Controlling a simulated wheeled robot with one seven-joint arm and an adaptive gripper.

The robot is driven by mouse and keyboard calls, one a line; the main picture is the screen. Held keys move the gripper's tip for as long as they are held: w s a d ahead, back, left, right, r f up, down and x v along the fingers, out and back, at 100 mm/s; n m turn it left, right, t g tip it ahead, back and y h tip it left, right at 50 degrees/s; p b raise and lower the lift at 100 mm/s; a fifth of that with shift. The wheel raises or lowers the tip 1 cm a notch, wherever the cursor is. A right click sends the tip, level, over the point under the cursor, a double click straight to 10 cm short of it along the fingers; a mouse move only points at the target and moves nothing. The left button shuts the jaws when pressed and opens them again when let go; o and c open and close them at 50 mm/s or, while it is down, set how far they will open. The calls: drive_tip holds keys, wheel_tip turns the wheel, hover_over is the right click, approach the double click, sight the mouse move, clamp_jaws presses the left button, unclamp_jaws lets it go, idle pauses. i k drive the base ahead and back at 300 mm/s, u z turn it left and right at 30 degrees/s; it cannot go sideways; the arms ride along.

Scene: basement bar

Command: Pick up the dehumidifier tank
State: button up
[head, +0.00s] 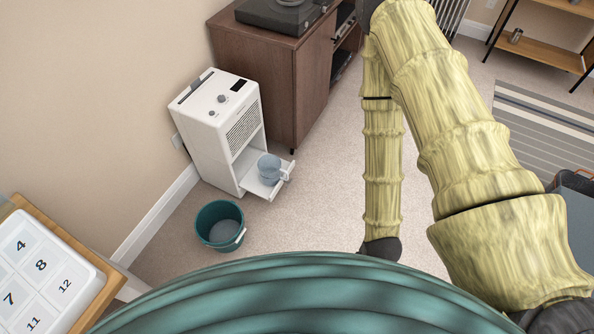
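The dehumidifier (212,140) is a white upright box with a dark display on top and a grille on its side, standing on the carpet against the left wall. A white tray (258,189) sticks out low from its open front, toward the right. A clear bluish container (268,168), which looks like the tank, sits on this tray; its handle cannot be made out surely. My arm crosses the right half of the view, well apart from the tank. My gripper is not visible, so its state and hold are hidden.
A teal bucket (220,226) stands on the carpet just in front of the dehumidifier. A brown cabinet (268,70) with a turntable (282,12) stands behind it. A numbered board (40,270) is at lower left. The carpet right of the tray is clear.

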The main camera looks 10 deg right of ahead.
sight(269, 166)
drive_tip(key=z, duration=0.1)
drive_tip(key=i, duration=0.9)
drive_tip(key=u, duration=0.6)
